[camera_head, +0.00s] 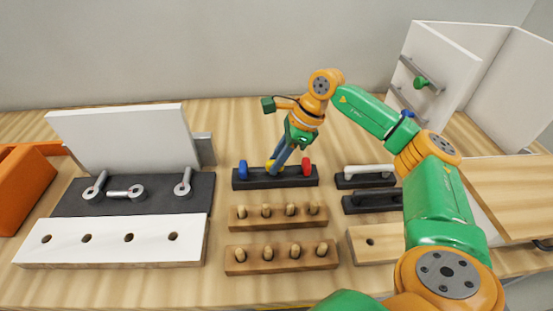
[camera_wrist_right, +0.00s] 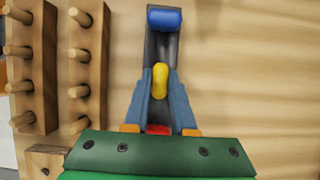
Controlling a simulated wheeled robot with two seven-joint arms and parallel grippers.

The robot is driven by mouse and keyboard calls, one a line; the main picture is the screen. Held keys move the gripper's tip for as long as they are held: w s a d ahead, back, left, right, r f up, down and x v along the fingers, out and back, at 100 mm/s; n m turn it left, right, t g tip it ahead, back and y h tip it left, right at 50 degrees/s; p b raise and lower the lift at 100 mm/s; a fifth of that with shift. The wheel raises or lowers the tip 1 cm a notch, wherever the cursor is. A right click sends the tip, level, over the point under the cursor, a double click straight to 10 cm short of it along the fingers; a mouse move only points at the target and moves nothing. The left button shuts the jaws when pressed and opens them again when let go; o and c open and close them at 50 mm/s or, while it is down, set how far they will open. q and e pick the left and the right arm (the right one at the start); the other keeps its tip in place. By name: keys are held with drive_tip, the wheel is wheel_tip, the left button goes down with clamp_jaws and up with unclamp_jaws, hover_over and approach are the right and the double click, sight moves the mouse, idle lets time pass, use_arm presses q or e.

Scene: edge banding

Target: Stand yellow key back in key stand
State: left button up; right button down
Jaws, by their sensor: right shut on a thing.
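The dark key stand (camera_head: 250,183) lies on the bench in the head view. A blue key (camera_head: 243,169) stands at its left end and a red key (camera_head: 306,167) at its right end. My right gripper (camera_head: 275,166) is over the middle of the stand, pointing down, shut on the yellow key (camera_head: 269,167). In the right wrist view the yellow key (camera_wrist_right: 160,81) shows between the blue fingertips, in line between the blue key (camera_wrist_right: 164,18) and the red key (camera_wrist_right: 158,130). Whether its lower end is in the stand is hidden. My left gripper is not in view.
Two wooden peg racks (camera_head: 240,223) lie in front of the stand. A white handle (camera_head: 368,170) and a dark handle (camera_head: 372,200) lie to its right. A panel with hinges (camera_head: 125,193) is at left. A white cabinet (camera_head: 430,60) stands at back right.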

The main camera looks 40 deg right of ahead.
drive_tip(key=shift+f, duration=0.15)
drive_tip(key=c, duration=0.7)
unclamp_jaws()
drive_tip(key=shift+o, duration=0.2)
wheel_tip(320, 180, up, 5)
drive_tip(key=p, duration=0.4)
